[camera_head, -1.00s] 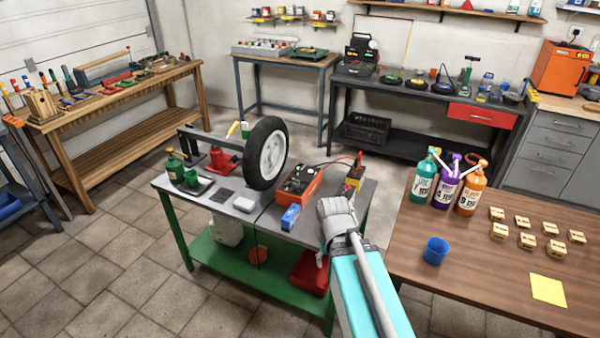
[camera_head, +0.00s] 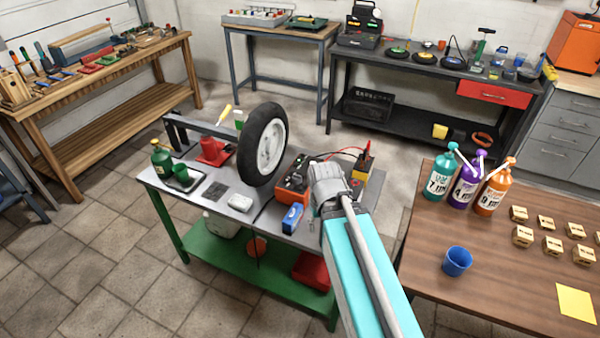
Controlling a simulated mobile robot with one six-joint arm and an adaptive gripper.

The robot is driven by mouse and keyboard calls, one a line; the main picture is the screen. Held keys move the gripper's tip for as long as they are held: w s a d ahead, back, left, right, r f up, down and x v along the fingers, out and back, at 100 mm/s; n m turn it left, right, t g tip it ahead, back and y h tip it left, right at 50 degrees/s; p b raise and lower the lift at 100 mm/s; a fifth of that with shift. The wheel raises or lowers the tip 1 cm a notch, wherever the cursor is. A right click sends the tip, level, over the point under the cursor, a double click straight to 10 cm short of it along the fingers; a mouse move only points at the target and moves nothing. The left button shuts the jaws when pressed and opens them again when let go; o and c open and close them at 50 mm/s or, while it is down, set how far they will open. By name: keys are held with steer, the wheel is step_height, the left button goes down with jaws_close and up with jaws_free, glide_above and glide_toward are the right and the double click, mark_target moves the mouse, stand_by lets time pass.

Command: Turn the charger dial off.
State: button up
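The charger is an orange box with a dark top face (camera_head: 293,181) on the green-legged metal table. Its dial is too small to make out clearly, and its right part is hidden behind my gripper. My gripper (camera_head: 322,168) shows as a grey end on my turquoise arm, overlapping the charger's right side in the picture. Its fingers point away from the camera and are hidden, so I cannot tell whether they are open or touch the charger. Red and black cables run from the charger's area to a dark battery with yellow parts (camera_head: 363,163).
A blue box (camera_head: 292,219) lies just in front of the charger. A wheel (camera_head: 264,146) stands upright to its left. A green bottle (camera_head: 161,158) and red jack (camera_head: 212,150) are further left. A wooden table with bottles (camera_head: 463,182) and a blue cup (camera_head: 457,261) is right.

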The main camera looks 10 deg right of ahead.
mark_target(297, 175)
steer(key=shift+w+a, duration=0.1)
steer(key=shift+a, duration=0.1)
steer(key=o, duration=0.3)
steer(key=shift+w, duration=0.1)
steer(key=shift+o, duration=0.4)
steer(key=w+r+m+p, duration=0.2)
steer(key=w+r+p, duration=0.1)
steer(key=w, duration=1.1)
steer(key=w+a+r+m+p, duration=0.1)
steer(key=w+r+m+p, duration=0.1)
steer(key=w, duration=1.3)
steer(key=shift+r+m+p, duration=0.4)
steer(key=shift+m+p, duration=0.05)
steer(key=shift+m, duration=0.25)
steer(key=shift+a, duration=0.1)
steer(key=shift+s+f, duration=0.1)
steer(key=shift+f, duration=0.05)
step_height(297, 175, down, 14)
steer(key=b, duration=1.4)
steer(key=shift+r, duration=0.25)
